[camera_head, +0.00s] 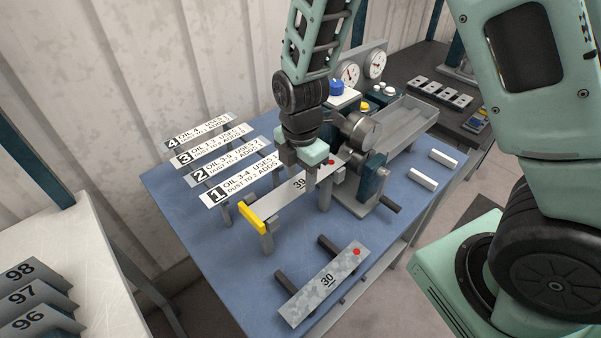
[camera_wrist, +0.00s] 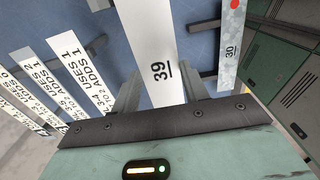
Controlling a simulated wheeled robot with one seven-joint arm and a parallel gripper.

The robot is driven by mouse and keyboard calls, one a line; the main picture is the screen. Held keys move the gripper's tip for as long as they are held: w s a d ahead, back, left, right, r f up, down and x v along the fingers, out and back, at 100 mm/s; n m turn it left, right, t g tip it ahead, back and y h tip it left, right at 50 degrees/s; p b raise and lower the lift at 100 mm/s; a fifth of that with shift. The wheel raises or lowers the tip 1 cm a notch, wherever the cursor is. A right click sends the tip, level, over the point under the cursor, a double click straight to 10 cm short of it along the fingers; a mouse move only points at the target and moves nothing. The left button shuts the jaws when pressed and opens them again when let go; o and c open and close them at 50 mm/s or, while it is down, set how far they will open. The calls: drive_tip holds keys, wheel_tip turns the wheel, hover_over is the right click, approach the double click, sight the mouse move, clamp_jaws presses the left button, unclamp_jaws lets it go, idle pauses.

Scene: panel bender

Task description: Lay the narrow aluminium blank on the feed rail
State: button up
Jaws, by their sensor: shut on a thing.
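My gripper (camera_head: 308,172) is shut on a narrow, plain silver blank marked 39 (camera_head: 286,204). In the wrist view, the blank (camera_wrist: 146,35) runs between the two fingers and away from my gripper (camera_wrist: 162,92). The blank lies roughly level over the feed rail, lined up between a yellow end piece (camera_head: 252,217) and the bender's rollers (camera_head: 358,130). The blank and my gripper hide most of the rail, and I cannot tell whether the blank touches it.
A mottled blank marked 30 (camera_head: 326,284) with a red dot lies on two dark bars at the table front. Several numbered label plates (camera_head: 240,185) stand left of the rail. A grey tray (camera_head: 405,124) is behind the rollers. Blue tabletop (camera_head: 205,250) is clear at front left.

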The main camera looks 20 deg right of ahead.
sight(301, 183)
drive_tip(key=shift+f, duration=0.1)
drive_tip(key=o, duration=1)
drive_tip(key=shift+o, duration=0.2)
wheel_tip(301, 183, up, 17)
drive_tip(key=b, duration=0.3)
drive_tip(key=shift+r, duration=0.2)
